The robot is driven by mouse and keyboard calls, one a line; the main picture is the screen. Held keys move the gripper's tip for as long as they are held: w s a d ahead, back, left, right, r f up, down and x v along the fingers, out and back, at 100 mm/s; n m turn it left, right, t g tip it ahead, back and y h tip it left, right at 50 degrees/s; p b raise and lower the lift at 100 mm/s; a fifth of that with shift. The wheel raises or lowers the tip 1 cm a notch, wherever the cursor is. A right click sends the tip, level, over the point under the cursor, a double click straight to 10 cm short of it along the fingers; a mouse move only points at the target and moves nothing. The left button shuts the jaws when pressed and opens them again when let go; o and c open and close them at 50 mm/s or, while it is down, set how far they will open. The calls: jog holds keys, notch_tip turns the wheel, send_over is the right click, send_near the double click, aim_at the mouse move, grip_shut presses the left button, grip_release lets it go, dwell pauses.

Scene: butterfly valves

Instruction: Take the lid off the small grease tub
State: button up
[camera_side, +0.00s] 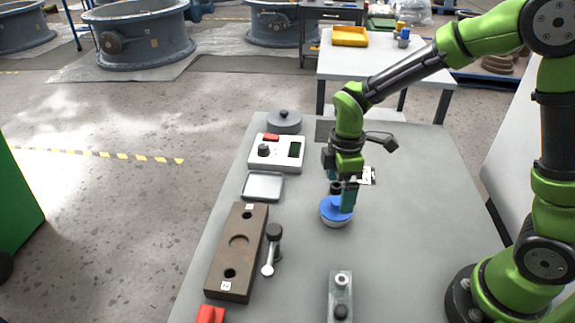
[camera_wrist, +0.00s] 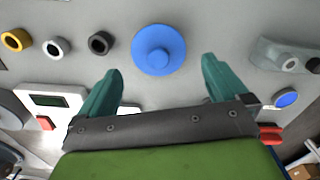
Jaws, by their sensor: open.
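The small grease tub stands on the grey bench with its round blue lid (camera_side: 336,209) on top; the tub's pale lower side shows just under the lid. In the wrist view the lid (camera_wrist: 145,50) has a raised round knob in its middle. My gripper (camera_side: 344,200) points down at the tub and partly covers the lid in the side view. In the wrist view my gripper (camera_wrist: 159,78) is open and empty, with teal fingers apart. The lid lies beyond the fingertips, sideways between them, with no visible contact.
A white device with a display (camera_side: 277,152), a shallow tray (camera_side: 263,186), a brown block with holes (camera_side: 237,252) and a dark-knobbed lever (camera_side: 271,250) lie left of the tub. A grey fixture (camera_side: 340,297) stands in front. Bench right of the tub is clear.

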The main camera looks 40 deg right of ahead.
aim_at(337, 201)
notch_tip(337, 201, down, 4)
jog(key=shift+w+f, duration=0.1)
jog(key=shift+f, duration=0.1)
jog(key=shift+c, duration=0.3)
jog(key=c, duration=0.8)
